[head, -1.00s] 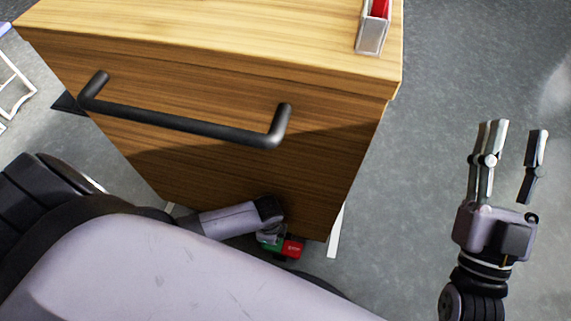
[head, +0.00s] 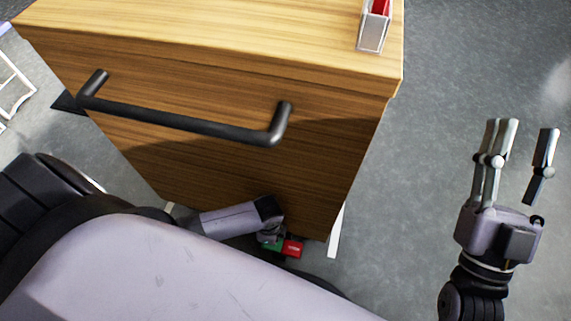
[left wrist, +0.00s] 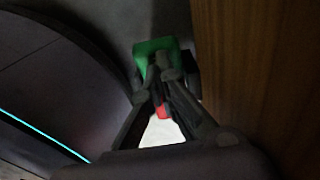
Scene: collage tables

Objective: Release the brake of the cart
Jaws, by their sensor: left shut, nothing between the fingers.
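The wooden cart (head: 300,165) stands in front of me with a black bar handle (head: 185,122) on its near face. At its foot are a green pedal (head: 271,245) and a red pedal (head: 293,248). My left gripper (left wrist: 158,75) is shut and empty, its fingertips over the green pedal (left wrist: 152,47) in the left wrist view. A bit of the red pedal (left wrist: 162,111) shows between the fingers. I cannot tell whether the fingertips touch the green pedal. My right gripper (head: 522,150) is open and empty over the floor at the right.
A clear holder with a red item (head: 373,28) stands on the cart top's right edge. A white frame (head: 12,88) stands on the floor at far left. The grey floor (head: 450,80) right of the cart is clear.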

